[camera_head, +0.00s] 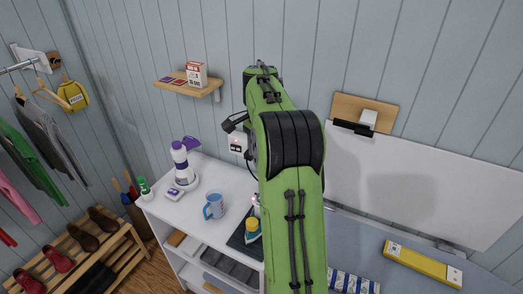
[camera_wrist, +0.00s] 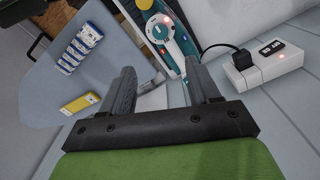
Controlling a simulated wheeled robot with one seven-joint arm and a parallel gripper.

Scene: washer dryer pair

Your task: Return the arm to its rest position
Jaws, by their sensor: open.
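My green arm (camera_head: 292,190) rises through the middle of the head view, in front of the shelf unit and the wall. My gripper is hidden behind the arm in that view. In the wrist view my gripper (camera_wrist: 160,75) has its two dark fingers spread wide apart with nothing held between them. A white and teal iron (camera_wrist: 168,38) lies beyond the fingers on a dark teal rest, with a small red light lit. The iron (camera_head: 252,232) also shows beside my arm in the head view. No marked rest position shows.
A white wall socket (camera_wrist: 268,65) with a black plug is right of the fingers. A grey-blue board (camera_wrist: 50,98) carries a yellow box (camera_wrist: 79,104). Open wall space lies above.

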